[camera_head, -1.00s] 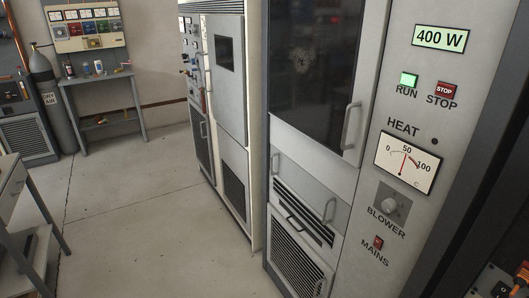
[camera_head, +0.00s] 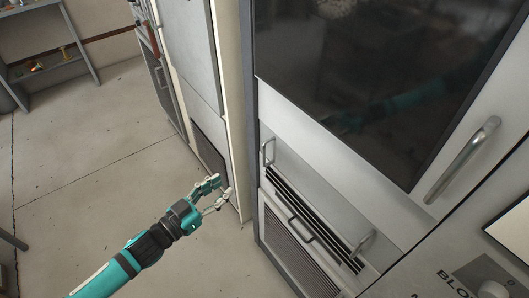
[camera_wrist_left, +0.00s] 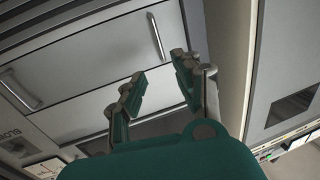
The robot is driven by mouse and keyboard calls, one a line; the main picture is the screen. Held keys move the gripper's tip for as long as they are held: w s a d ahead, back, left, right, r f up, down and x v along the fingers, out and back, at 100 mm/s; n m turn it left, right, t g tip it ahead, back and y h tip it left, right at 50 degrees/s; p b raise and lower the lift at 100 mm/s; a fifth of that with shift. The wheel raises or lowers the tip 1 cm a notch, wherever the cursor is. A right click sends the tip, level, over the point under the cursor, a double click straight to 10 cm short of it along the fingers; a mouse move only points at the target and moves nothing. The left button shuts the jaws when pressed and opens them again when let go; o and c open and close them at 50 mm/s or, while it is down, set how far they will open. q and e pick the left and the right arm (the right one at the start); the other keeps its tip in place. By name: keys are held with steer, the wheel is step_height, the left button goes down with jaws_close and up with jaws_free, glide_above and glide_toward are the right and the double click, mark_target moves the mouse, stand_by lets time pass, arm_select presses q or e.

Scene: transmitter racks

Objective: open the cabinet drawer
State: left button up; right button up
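The cabinet drawer (camera_head: 306,197) is a light grey front panel below a dark glass door. It has a metal handle near its left end (camera_head: 268,151) and another near its right end (camera_head: 362,246). It looks closed. My left gripper (camera_head: 222,189) is open and empty, left of the drawer and apart from its handles. In the left wrist view the two fingers (camera_wrist_left: 157,73) are spread, with the drawer front (camera_wrist_left: 95,70) and both handles beyond them. My right gripper is out of view.
The dark glass door (camera_head: 375,75) above has its own long handle (camera_head: 463,160). A vented lower panel (camera_head: 290,250) with a handle (camera_head: 300,229) lies beneath the drawer. Another cabinet (camera_head: 190,60) stands to the left. The floor (camera_head: 90,180) on the left is clear.

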mark_target(264, 165)
arm_select(q)
steer(key=x, duration=1.6)
steer(key=shift+w+d+r+p, duration=0.15)
steer(key=shift+w+d+p, duration=0.1)
steer(key=shift+p, duration=0.1)
jaws_close()
